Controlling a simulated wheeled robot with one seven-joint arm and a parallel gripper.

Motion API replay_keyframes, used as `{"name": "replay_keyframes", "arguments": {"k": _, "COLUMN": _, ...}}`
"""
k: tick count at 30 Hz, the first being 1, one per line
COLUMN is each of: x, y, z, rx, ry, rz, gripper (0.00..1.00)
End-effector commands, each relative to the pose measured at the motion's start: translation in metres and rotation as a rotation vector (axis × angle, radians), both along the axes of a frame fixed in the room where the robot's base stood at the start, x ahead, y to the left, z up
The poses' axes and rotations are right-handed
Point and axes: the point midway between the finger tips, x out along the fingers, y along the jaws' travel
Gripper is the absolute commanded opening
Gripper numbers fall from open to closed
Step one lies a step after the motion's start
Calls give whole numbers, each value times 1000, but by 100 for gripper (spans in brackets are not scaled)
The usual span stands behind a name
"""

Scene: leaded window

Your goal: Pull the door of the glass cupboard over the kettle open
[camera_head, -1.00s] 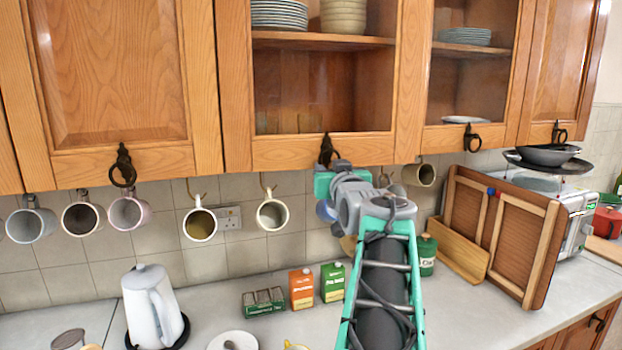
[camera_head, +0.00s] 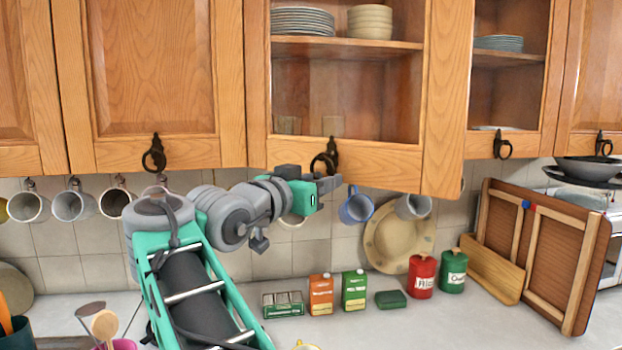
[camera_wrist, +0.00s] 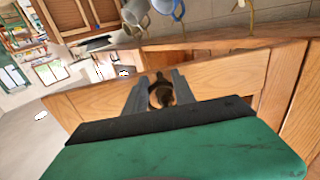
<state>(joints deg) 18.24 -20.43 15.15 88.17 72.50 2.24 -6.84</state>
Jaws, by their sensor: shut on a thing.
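The glass cupboard door (camera_head: 445,120) has a wood frame and shows stacked plates and bowls behind its pane. It stands ajar, its right side swung out toward me and its lower right corner below the neighbouring doors. Its dark ring handle (camera_head: 331,150) hangs at the bottom rail. My gripper (camera_head: 326,180) reaches it from the left and below. In the wrist view my gripper (camera_wrist: 160,93) has its fingers on either side of the handle (camera_wrist: 161,95), shut on it; the exact contact is partly hidden.
Mugs hang below the cupboards, including a blue mug (camera_head: 356,207) close to my gripper. Closed cupboard doors flank this one.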

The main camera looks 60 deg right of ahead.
Motion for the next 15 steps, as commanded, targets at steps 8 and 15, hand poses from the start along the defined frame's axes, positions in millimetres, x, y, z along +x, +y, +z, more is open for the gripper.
{"name": "replay_keyframes", "arguments": {"k": 8, "x": -6, "y": 1, "z": 1, "rx": -3, "ry": -1, "rz": -43, "gripper": 0}}
{"name": "replay_keyframes", "arguments": {"k": 15, "x": -6, "y": 1, "z": 2, "rx": -4, "ry": -2, "rz": -42, "gripper": 0}}
